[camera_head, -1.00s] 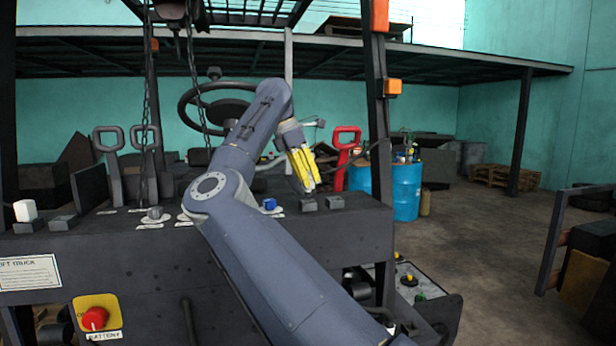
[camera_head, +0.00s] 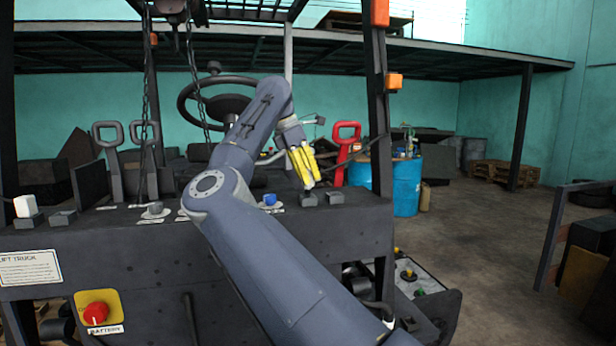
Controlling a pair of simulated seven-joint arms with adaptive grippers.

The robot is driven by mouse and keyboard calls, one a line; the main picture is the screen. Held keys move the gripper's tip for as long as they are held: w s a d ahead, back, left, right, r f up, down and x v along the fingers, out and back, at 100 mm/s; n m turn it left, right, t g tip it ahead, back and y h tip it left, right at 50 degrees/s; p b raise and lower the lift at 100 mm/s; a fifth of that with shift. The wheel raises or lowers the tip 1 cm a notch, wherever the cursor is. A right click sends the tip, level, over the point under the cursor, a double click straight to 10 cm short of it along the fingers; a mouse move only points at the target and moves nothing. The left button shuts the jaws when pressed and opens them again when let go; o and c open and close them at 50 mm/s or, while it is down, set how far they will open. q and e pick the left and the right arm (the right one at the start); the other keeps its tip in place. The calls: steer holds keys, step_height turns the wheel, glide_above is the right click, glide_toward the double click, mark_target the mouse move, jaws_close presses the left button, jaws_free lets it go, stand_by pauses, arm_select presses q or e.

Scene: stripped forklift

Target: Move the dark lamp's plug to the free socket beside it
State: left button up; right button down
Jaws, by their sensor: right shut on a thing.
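My right gripper (camera_head: 312,184) has yellow fingers and points down just above the right part of the dark console. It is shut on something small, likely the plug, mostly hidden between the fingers. A thin dark cable (camera_head: 358,153) runs from near the fingertips up toward the right post. Two small dark socket blocks sit side by side below: the left block (camera_head: 308,199) is right under the fingertips, and the right block (camera_head: 334,198) has nothing visible in it. I cannot tell whether the held thing touches the left block. I cannot pick out the dark lamp. My left gripper is not in view.
A white plug-like cube (camera_head: 27,206) stands on a dark block at the console's left, beside another block (camera_head: 62,218). A red handle (camera_head: 346,150) rises behind the gripper. A blue knob (camera_head: 269,199), steering wheel (camera_head: 217,104) and right post (camera_head: 380,130) are near my arm.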

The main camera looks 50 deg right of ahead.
steer(key=shift+f, duration=1.25)
stand_by(1.2)
steer(key=c, duration=1.1)
jaws_free()
